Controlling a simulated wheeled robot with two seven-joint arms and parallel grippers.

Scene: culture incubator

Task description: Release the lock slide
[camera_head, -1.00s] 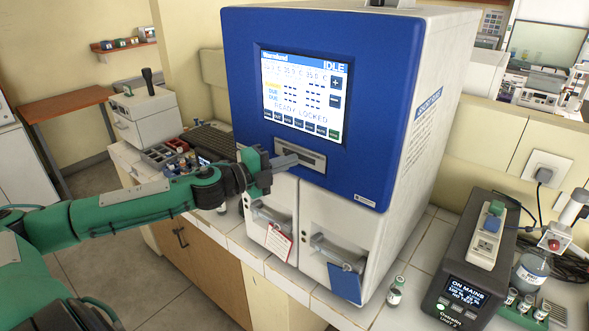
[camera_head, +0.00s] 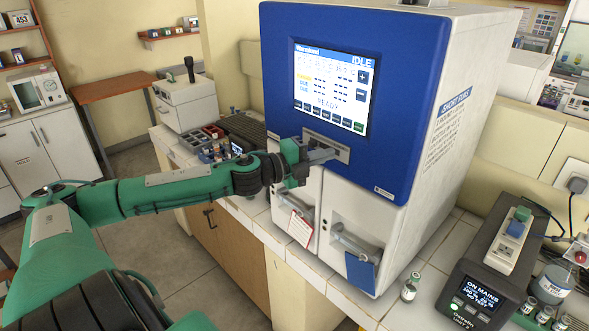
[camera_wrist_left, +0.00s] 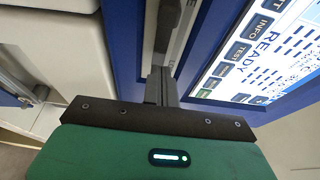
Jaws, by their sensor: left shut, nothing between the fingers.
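The lock slide's recessed silver panel (camera_head: 337,149) is on the blue front of the incubator (camera_head: 410,110), below the screen. My left gripper (camera_head: 325,156) is shut and empty, with its fingertips at the left part of this panel. In the left wrist view, the shut fingers (camera_wrist_left: 160,85) reach toward the silver slot, and a dark slide piece (camera_wrist_left: 167,25) sits in the slot beyond them. Whether the fingertips touch the slide cannot be told. The screen (camera_head: 330,88) reads IDLE and READY. My right gripper is out of view.
Two white doors with handles are below the panel; a red-lettered tag (camera_head: 300,228) and a blue tag (camera_head: 361,272) hang there. A small vial (camera_head: 410,287) stands on the tiled counter. A power unit (camera_head: 480,280) is at right, a tube rack (camera_head: 213,150) at left.

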